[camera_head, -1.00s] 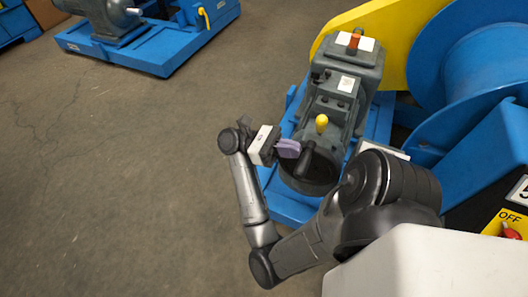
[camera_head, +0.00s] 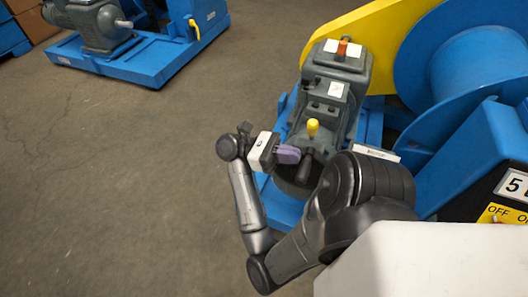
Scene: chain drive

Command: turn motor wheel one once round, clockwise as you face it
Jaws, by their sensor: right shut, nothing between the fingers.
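The motor (camera_head: 333,100) is a dark grey block on a blue base, with a yellow knob (camera_head: 312,128) on top. At its near end is a dark round wheel (camera_head: 290,189), partly hidden by my arm and gripper. A black handle (camera_head: 305,168) stands out from the wheel. My right gripper (camera_head: 289,154), with purple fingers, is shut and empty. Its fingertips are at the left side of the handle, close to or touching it; I cannot tell which. My left gripper is out of view.
A yellow guard (camera_head: 385,40) and a large blue drum (camera_head: 470,65) stand behind and right. A panel marked OFF (camera_head: 495,213) is at the right edge. Another motor on a blue base (camera_head: 150,62) is at the back left. The floor (camera_head: 120,180) on the left is clear.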

